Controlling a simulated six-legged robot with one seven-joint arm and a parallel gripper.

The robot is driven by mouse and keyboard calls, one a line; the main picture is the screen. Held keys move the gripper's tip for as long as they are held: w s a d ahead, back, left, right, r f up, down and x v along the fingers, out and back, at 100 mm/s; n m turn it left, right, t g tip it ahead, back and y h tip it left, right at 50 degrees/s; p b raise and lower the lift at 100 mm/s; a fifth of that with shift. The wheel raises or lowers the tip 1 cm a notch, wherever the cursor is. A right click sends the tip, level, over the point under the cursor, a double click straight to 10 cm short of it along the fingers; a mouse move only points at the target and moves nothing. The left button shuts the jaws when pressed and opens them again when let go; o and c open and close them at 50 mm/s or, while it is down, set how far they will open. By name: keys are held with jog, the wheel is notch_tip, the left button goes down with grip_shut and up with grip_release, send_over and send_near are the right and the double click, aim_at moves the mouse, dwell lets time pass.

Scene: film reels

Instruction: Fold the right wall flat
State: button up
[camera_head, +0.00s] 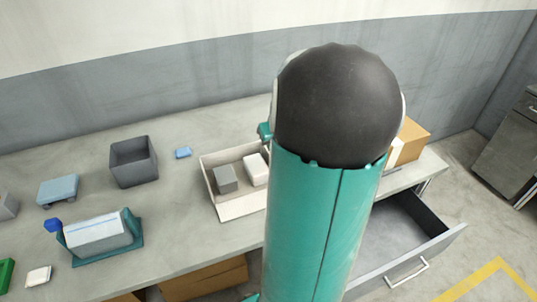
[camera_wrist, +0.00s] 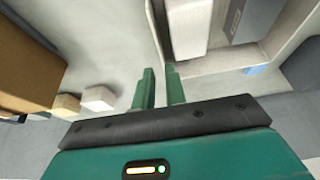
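An open cream box (camera_head: 205,178) stands on the bench, holding a grey block (camera_head: 225,179) and a white block (camera_head: 256,169). My arm hides its right side in the head view. In the wrist view the box fills the upper right, with the white block (camera_wrist: 187,28) and grey block (camera_wrist: 254,18) inside. Its right wall (camera_wrist: 158,38) shows as a narrow upright strip there. My gripper (camera_wrist: 160,72) is open, with a narrow gap between its green fingers, and its tips point at the near end of that wall. I cannot tell whether they touch it.
A dark grey bin (camera_head: 133,163) and a small blue item (camera_head: 183,153) stand left of the box. A brown carton (camera_head: 412,141) stands to the right. An open drawer (camera_head: 405,245) juts out below the bench at the right.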

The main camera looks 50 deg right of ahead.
jog(key=x, duration=0.8)
jog(key=shift+f, duration=0.1)
jog(key=shift+c, duration=0.2)
grip_shut()
